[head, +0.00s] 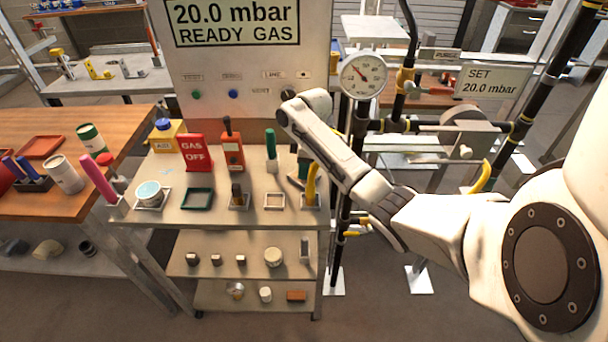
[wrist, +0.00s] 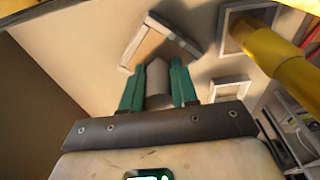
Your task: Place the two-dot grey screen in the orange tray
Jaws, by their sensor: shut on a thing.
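My gripper (wrist: 158,88) has green fingers and is shut on a grey piece (wrist: 157,82), which stands between them. I take it for the grey screen; its dots cannot be made out. In the head view my gripper (head: 302,163) hangs above the right part of the grey cart top, partly hidden by my arm. The grey piece is small and tilted there (head: 295,182). An empty square holder (head: 274,208) lies below it; it also shows in the wrist view (wrist: 130,50). The orange tray (head: 42,147) lies on the wooden table at the far left, seemingly empty.
A yellow-handled tool (head: 312,180) stands close beside my gripper. The cart top also holds a green tray (head: 197,199), a red GAS OFF sign (head: 194,152) and an orange device (head: 232,152). A pink handle (head: 97,178) and a white can (head: 66,174) stand near the orange tray.

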